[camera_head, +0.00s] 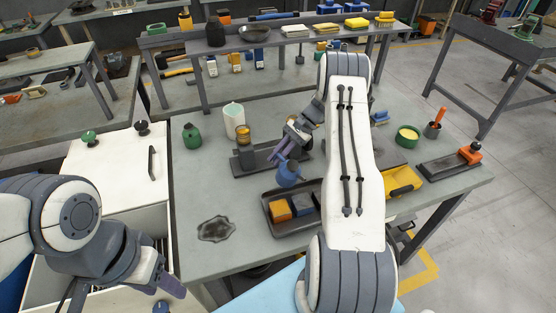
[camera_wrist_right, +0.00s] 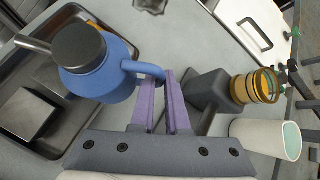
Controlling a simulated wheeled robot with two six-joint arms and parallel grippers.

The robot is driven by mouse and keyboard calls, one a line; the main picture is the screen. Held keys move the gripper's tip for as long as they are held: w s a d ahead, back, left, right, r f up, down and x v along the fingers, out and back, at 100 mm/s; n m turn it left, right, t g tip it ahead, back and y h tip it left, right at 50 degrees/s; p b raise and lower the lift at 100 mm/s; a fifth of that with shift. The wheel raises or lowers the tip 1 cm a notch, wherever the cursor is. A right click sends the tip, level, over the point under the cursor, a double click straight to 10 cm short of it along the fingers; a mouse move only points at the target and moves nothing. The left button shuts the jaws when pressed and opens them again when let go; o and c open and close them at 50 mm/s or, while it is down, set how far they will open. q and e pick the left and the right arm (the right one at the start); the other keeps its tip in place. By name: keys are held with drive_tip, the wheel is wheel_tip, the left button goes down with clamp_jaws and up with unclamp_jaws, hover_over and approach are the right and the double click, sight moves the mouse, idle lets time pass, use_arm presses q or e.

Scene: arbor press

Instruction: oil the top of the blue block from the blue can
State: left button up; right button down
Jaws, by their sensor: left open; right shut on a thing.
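The blue can (camera_head: 288,174) is held by its handle in my right gripper (camera_head: 295,150), above the back edge of a dark tray (camera_head: 280,232). In the right wrist view the can (camera_wrist_right: 98,72) has a dark cap and a grey spout pointing left, and the purple fingers (camera_wrist_right: 165,80) are closed on its handle. The blue block (camera_head: 302,204) sits in the tray beside an orange block (camera_head: 279,210). My arm hides the tray's right part. My left gripper (camera_head: 168,283) is open and empty at the lower left, away from the table objects.
A dark press base (camera_head: 250,165) with a brass-coloured part stands behind the tray, near a white cup (camera_head: 234,118) and a green bottle (camera_head: 192,137). A yellow bin (camera_head: 405,185) is right of my arm.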

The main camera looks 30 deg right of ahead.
drive_tip(key=shift+r+n+t, duration=0.4)
drive_tip(key=shift+r+t, duration=0.1)
drive_tip(key=shift+r, duration=0.15)
idle(1.0)
drive_tip(key=shift+r+t+b, duration=0.2)
drive_tip(key=shift+t+b, duration=0.1)
idle(0.6)
drive_tip(key=shift+s+r, duration=0.1)
drive_tip(key=shift+r, duration=0.1)
idle(0.9)
